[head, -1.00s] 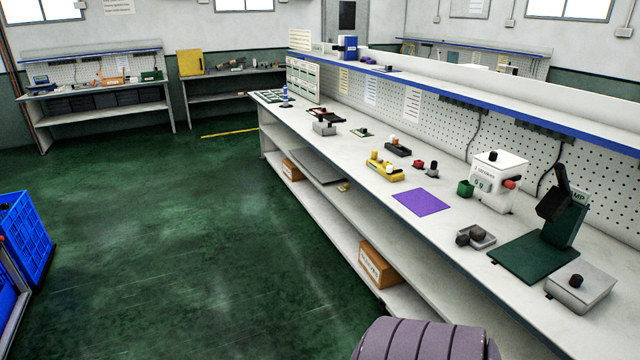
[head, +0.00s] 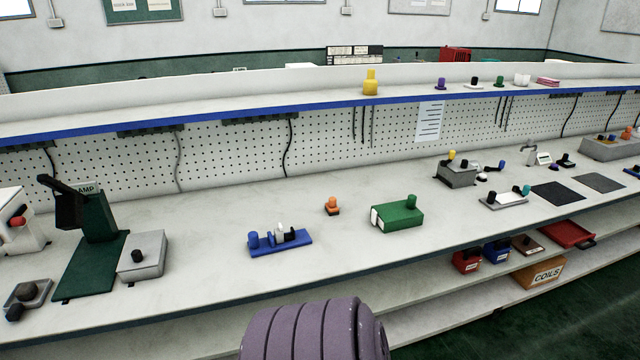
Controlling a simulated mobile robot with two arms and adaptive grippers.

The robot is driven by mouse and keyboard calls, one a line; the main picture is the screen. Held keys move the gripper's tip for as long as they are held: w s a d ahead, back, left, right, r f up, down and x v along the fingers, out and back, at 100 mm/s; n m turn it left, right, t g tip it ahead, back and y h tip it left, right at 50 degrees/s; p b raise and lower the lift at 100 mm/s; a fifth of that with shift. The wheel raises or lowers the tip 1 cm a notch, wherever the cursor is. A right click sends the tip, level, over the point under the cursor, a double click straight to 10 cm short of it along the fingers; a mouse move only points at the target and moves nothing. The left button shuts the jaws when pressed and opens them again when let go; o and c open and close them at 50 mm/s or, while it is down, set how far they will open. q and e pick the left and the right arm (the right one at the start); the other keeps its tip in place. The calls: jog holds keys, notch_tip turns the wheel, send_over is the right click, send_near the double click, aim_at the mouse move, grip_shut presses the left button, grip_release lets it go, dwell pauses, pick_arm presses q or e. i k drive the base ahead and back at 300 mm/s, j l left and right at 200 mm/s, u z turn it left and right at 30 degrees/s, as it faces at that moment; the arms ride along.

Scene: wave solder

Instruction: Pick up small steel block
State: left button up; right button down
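No block is marked as the small steel block, and I cannot tell which grey piece it is. A grey metal-looking block (head: 142,257) with a black knob on top sits on the white bench (head: 340,215) at the left, beside a dark green stand. A darker grey block (head: 457,176) with yellow and black knobs stands farther right on the bench. Neither gripper shows in the head view, so neither is seen touching anything.
A green stand (head: 97,250) with a black head, a small grey tray (head: 30,296), a blue holder (head: 280,243), an orange piece (head: 332,207) and a green box (head: 398,214) are on the bench. The bench front between the holder and the box is clear.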

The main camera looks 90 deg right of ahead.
aim_at(279, 233)
jog(key=z, duration=2.45)
jog(key=i+j, duration=0.05)
